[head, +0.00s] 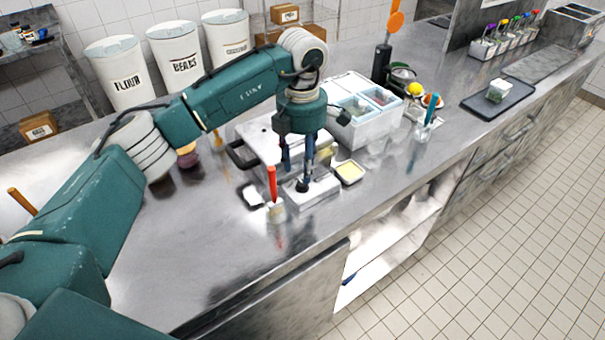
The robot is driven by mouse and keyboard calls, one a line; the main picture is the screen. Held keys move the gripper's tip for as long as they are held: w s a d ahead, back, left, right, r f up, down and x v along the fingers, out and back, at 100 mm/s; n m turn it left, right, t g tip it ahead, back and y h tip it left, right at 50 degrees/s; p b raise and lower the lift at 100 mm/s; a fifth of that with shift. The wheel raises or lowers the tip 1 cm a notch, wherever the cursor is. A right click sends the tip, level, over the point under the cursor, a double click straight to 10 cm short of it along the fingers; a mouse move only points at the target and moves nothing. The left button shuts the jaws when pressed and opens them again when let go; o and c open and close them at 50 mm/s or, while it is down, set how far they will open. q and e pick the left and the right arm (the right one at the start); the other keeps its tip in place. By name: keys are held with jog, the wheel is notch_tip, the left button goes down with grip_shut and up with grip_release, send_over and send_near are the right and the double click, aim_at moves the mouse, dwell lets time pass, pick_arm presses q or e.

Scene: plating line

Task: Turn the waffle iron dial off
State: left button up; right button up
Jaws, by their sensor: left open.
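The waffle iron (262,138) appears to be the pale, boxy appliance with a dark side handle on the steel counter, partly hidden behind my left arm. Its pale front part (322,187) sticks out toward the counter's front edge. My left gripper (296,172) points down over this front part, fingers apart, with nothing seen between them. One fingertip is very close to the front part's top; I cannot tell whether it touches. The dial cannot be made out and may be hidden by the fingers. My right gripper is out of view.
A red-handled tool in a small cup (276,211) stands just in front. A yellow-filled square dish (349,172) sits to the right. A white bin with compartments (358,128) stands behind it. The steel counter (200,240) is clear at front left.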

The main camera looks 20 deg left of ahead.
aim_at(302, 183)
pick_arm(q)
jog(key=shift+f+p, duration=0.55)
jog(key=shift+f, duration=2.05)
jog(key=shift+d, duration=0.1)
grip_shut()
